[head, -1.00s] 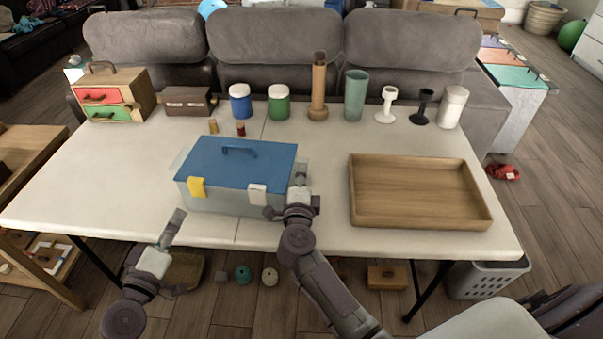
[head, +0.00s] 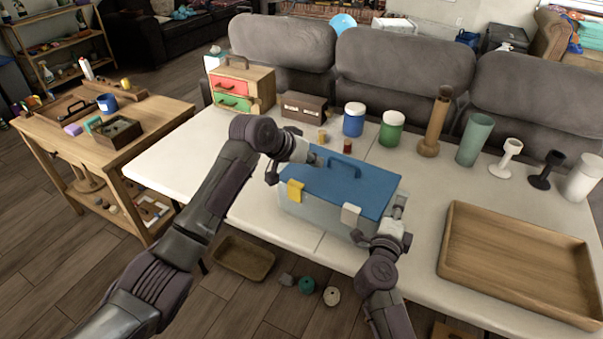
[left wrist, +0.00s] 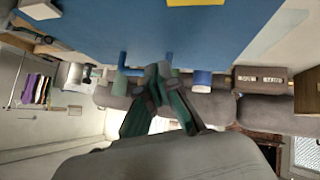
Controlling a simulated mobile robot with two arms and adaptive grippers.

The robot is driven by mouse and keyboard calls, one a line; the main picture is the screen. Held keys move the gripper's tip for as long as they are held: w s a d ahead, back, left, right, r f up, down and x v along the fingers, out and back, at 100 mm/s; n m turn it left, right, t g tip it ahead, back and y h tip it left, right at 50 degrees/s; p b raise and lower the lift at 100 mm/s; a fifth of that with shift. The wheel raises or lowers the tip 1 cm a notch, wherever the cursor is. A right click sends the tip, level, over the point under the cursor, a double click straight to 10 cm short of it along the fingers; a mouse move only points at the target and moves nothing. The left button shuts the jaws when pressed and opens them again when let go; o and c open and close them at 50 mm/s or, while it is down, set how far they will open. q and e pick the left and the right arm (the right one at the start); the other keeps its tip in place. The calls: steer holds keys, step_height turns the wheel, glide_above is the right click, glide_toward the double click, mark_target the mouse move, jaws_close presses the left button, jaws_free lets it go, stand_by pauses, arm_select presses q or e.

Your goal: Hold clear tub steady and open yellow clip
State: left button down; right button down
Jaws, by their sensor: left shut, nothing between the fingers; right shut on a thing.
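The clear tub (head: 320,217) with a blue lid (head: 362,184) stands on the white table. The yellow clip (head: 295,191) sits at the lid's front edge, left part; its edge shows in the left wrist view (left wrist: 195,2). A white clip (head: 350,214) is to its right. My left gripper (head: 314,158) is shut and empty at the lid's back-left side, behind the yellow clip and apart from it. Its closed fingers show in the left wrist view (left wrist: 163,72). My right gripper (head: 398,208) is shut on the tub's right side; its fingertips are partly hidden.
A dark box (head: 303,107) and a drawer chest (head: 242,88) are back left. A wooden tray (head: 520,262) lies to the right. The table's left front is clear.

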mark_target(303, 180)
steer(key=shift+f, duration=0.1)
arm_select(q)
step_height(303, 180, up, 6)
steer(key=a+m+g+y, duration=0.1)
steer(key=a+g+y, duration=0.1)
steer(key=y, duration=0.3)
steer(key=shift+s+a+m+g, duration=0.2)
steer(key=shift+a+m+g, duration=0.1)
steer(key=shift+a, duration=0.1)
steer(key=x, duration=0.9)
steer(key=shift+w+f, duration=0.1)
steer(key=shift+f, duration=0.2)
steer(key=shift+a+f, duration=0.1)
steer(key=shift+f, duration=0.05)
steer(key=shift+s+a, duration=0.5)
steer(key=shift+s, duration=0.3)
steer(key=shift+s+a, duration=0.45)
steer(key=shift+s, duration=0.4)
